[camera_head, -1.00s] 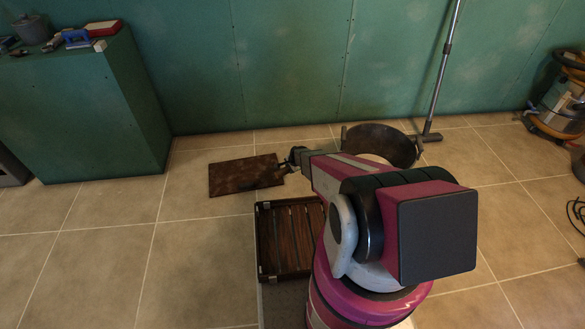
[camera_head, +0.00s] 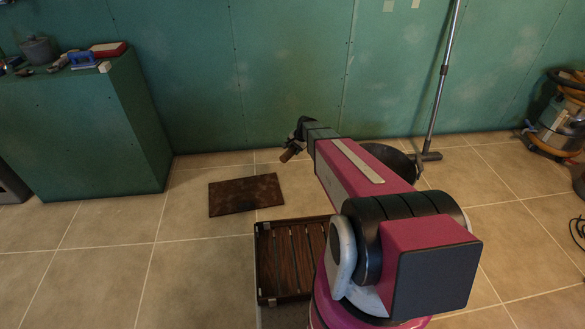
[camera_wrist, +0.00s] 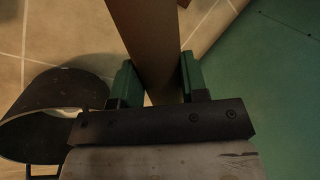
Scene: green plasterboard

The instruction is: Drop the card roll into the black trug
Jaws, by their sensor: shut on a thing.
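The card roll (camera_wrist: 152,35) is a plain brown tube, held between the two green fingers of my gripper (camera_wrist: 157,82) in the wrist view. In the head view its small brown end (camera_head: 289,155) sticks out down-left below my gripper (camera_head: 296,143), in front of the wall. The black trug (camera_wrist: 40,118) is a dark round tub at the left of the wrist view, apart from the roll. In the head view the trug (camera_head: 403,160) is right of my gripper, mostly hidden behind my arm.
A rusty brown board (camera_head: 245,194) lies on the tiles. A dark slatted wooden crate (camera_head: 268,292) is in front of it. A vacuum tube (camera_head: 437,95) leans on the wall by the trug. A green cabinet (camera_head: 85,130) stands left and a vacuum cleaner (camera_head: 560,118) far right.

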